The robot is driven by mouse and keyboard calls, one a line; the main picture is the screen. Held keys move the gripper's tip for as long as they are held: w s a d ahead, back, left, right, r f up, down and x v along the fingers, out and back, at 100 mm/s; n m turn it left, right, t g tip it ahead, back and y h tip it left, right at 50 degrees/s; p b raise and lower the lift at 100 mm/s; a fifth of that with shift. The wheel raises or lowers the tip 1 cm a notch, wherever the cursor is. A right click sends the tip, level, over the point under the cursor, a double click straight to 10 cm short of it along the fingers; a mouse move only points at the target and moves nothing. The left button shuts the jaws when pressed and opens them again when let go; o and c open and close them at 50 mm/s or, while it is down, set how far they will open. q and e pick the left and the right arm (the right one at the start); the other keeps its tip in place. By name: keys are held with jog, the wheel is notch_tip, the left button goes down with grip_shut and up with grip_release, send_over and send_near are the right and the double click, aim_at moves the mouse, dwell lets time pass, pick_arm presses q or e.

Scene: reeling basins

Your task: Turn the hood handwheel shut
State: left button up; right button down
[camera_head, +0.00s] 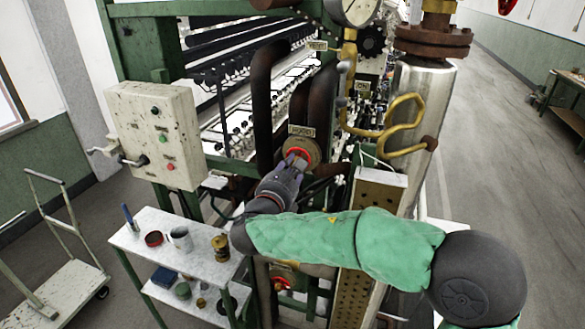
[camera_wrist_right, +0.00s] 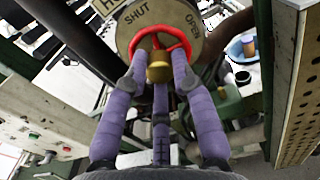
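The hood handwheel is a red ring with a brass hub, set on a round plate marked SHUT and OPEN. In the wrist view the handwheel (camera_wrist_right: 160,31) is straight ahead, its lower rim partly hidden by my fingers. In the head view the handwheel (camera_head: 297,153) is on the pipework under a HOOD label (camera_head: 301,131). My right gripper (camera_head: 292,163) is at the wheel, and its three purple fingers (camera_wrist_right: 160,65) stand around the brass hub, tips at the rim. I cannot tell whether they are clamped on it. My left gripper is not in view.
A control box (camera_head: 154,135) with a crank is left of the wheel. A white shelf table (camera_head: 140,240) with tins and a mug stands below it. Dark pipes (camera_head: 263,100) flank the wheel closely. A perforated panel (camera_head: 379,195) stands to the right. Another red wheel (camera_head: 281,284) is lower down.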

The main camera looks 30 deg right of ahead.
jog(key=m+b, duration=2.5)
jog(key=b, duration=0.6)
jog(key=shift+f, duration=0.1)
jog(key=c, duration=1.2)
grip_release()
jog(key=shift+o, duration=0.2)
jog(key=shift+a, duration=0.15)
jog(key=v, duration=0.7)
jog(key=shift+b, duration=0.45)
